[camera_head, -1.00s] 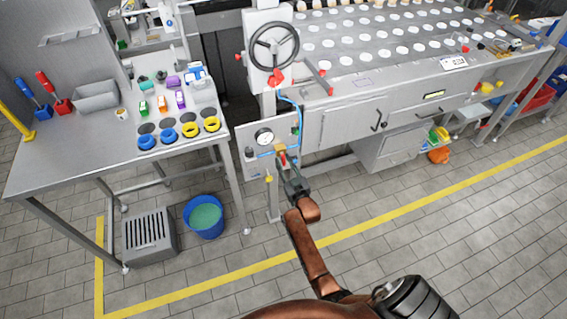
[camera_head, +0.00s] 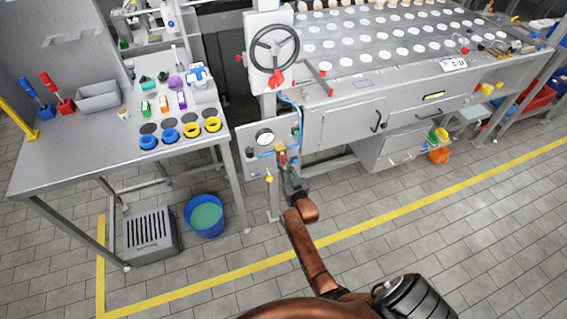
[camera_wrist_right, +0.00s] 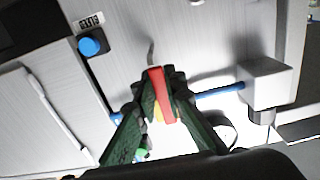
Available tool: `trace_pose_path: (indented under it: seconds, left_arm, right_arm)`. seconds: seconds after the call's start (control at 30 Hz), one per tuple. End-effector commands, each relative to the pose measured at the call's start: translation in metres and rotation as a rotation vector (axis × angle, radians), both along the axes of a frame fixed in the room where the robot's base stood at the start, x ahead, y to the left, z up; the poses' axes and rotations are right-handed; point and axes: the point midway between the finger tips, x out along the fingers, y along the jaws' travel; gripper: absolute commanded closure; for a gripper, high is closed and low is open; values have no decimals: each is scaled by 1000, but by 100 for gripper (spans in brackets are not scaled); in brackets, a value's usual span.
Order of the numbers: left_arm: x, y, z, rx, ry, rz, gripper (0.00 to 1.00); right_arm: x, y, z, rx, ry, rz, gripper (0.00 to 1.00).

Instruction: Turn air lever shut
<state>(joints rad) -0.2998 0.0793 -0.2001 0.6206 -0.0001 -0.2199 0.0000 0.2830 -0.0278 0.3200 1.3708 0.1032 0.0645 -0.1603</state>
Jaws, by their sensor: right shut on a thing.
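The air lever (camera_wrist_right: 157,92) is a red handle with some yellow by it, in the middle of the right wrist view. My right gripper (camera_wrist_right: 158,100) has its green fingers closed on both sides of the red handle. In the head view my right gripper (camera_head: 289,172) is at the lower right of the grey air panel (camera_head: 248,140), and the red lever (camera_head: 281,150) shows just above it. A round pressure gauge (camera_head: 265,137) is on the panel. The fingertips are small and partly hidden by the wrist in the head view. My left gripper is not in view.
A handwheel (camera_head: 275,46) is above the panel, with blue hose (camera_head: 298,112) between. A blue bucket (camera_head: 204,215) and grey crate (camera_head: 150,235) are on the floor below. The right wrist view shows a blue knob (camera_wrist_right: 91,46).

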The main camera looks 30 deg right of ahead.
Motion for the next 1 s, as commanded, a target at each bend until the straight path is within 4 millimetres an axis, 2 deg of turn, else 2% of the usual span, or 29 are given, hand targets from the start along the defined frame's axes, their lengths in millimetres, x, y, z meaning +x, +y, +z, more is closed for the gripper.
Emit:
trace_pose_path:
  seconds: [0.03, 0.07, 0.3, 0.67, 0.77, 1.0]
  left_arm:
    - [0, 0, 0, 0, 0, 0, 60]
    - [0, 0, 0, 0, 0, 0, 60]
    - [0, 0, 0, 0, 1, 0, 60]
    - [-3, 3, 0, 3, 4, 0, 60]
    - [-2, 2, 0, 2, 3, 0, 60]
    - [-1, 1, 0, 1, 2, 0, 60]
  right_arm:
    - [0, 1, -1, 3, -1, 1, 100]
    - [0, 1, -1, 3, -1, 1, 88]
    - [0, 1, 0, 1, 0, 1, 72]
    - [-5, 1, -2, 0, 2, 0, 71]
    - [-17, 4, -2, 0, 2, 0, 71]
    - [-66, 16, -2, 1, 2, -1, 71]
